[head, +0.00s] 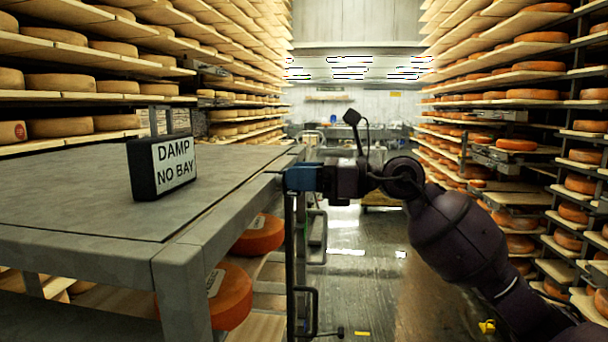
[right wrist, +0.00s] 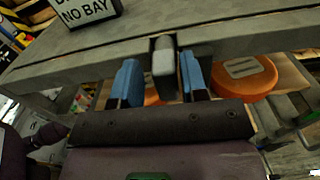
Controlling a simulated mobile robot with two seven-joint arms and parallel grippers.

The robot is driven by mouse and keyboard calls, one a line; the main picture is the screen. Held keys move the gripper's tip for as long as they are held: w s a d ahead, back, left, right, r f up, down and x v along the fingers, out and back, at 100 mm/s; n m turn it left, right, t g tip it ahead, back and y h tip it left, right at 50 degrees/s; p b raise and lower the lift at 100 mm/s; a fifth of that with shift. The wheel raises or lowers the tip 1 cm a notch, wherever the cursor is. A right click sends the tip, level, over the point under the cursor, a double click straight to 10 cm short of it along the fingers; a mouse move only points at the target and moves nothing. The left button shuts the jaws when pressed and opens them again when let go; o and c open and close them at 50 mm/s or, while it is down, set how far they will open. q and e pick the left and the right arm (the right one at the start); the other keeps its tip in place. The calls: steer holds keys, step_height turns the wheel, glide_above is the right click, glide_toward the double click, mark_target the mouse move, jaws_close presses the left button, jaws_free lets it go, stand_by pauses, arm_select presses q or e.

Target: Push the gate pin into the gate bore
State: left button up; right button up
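My right gripper (head: 300,178) is at the table's right edge in the head view, its blue fingers reaching left to the edge. In the right wrist view, the right gripper (right wrist: 160,80) is open, with a finger on each side of a grey block-like piece (right wrist: 163,62) at the table edge. Narrow gaps show between it and both fingers. This piece may be the gate pin; I cannot tell for certain. Dark surfaces surround its top, and no bore can be made out clearly. My left gripper is not in view.
The grey table (head: 90,235) fills the left, with a black "DAMP NO BAY" sign (head: 163,165) on it. Orange cheese wheels (head: 232,297) lie on the shelf below. A dark upright frame with handles (head: 316,240) stands beside the table. The aisle floor (head: 370,285) is open; cheese racks line both sides.

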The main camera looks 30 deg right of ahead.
steer(key=shift+o, duration=0.3)
steer(key=shift+r, duration=0.1)
steer(key=shift+d, duration=0.1)
steer(key=shift+r, duration=0.1)
steer(key=shift+d, duration=0.1)
steer(key=b+v, duration=0.2)
steer(key=v, duration=0.8)
steer(key=shift+s, duration=0.3)
steer(key=shift+d, duration=0.1)
